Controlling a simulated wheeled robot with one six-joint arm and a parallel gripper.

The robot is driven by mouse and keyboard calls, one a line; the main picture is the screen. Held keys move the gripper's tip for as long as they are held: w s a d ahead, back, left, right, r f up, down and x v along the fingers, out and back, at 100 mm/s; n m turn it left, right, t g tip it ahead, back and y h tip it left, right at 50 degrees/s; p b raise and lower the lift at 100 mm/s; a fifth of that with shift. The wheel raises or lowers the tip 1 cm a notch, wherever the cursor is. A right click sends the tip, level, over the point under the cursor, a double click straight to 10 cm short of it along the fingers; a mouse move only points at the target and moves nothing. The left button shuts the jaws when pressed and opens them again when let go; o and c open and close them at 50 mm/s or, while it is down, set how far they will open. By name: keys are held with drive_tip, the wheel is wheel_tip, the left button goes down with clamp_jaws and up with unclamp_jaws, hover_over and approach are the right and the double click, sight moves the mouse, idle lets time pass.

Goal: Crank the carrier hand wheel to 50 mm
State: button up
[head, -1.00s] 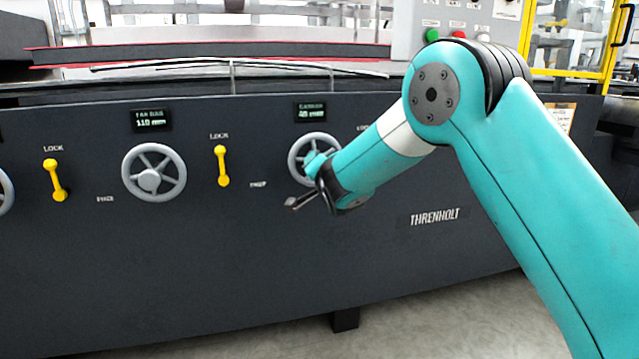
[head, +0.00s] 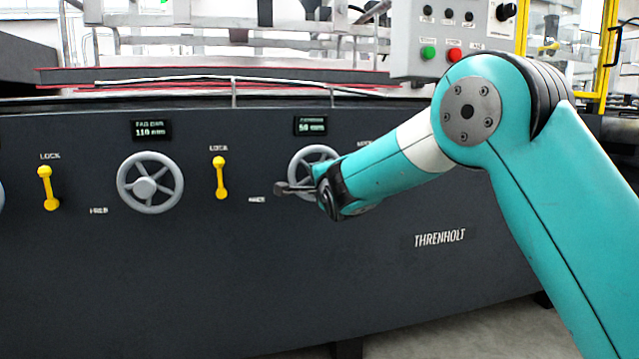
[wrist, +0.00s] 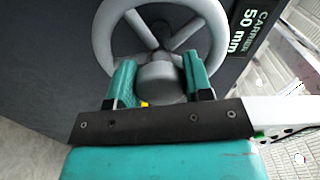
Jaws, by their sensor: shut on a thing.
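The carrier hand wheel (head: 301,160) is a grey spoked wheel on the dark machine panel, partly hidden behind my wrist in the head view. In the wrist view the wheel (wrist: 216,25) fills the upper middle. My gripper (wrist: 157,82) has its two teal fingers on either side of the wheel's grey central hub (wrist: 160,75), shut on it. The gripper also shows in the head view (head: 310,180). The carrier display (head: 310,126) above the wheel reads 50 mm, and it reads 50 mm in the wrist view (wrist: 247,30) too.
Left of the carrier wheel are a yellow lock lever (head: 220,178), a second hand wheel (head: 150,183) under a display (head: 151,130) reading 110 mm, and another yellow lever (head: 47,188). A control box (head: 450,35) with buttons stands above.

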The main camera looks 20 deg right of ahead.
idle(0.4)
drive_tip(key=o, duration=1.2)
drive_tip(key=shift+o, duration=0.2)
drive_tip(key=s+p, duration=0.1)
drive_tip(key=s, duration=1.6)
drive_tip(key=shift+s, duration=0.2)
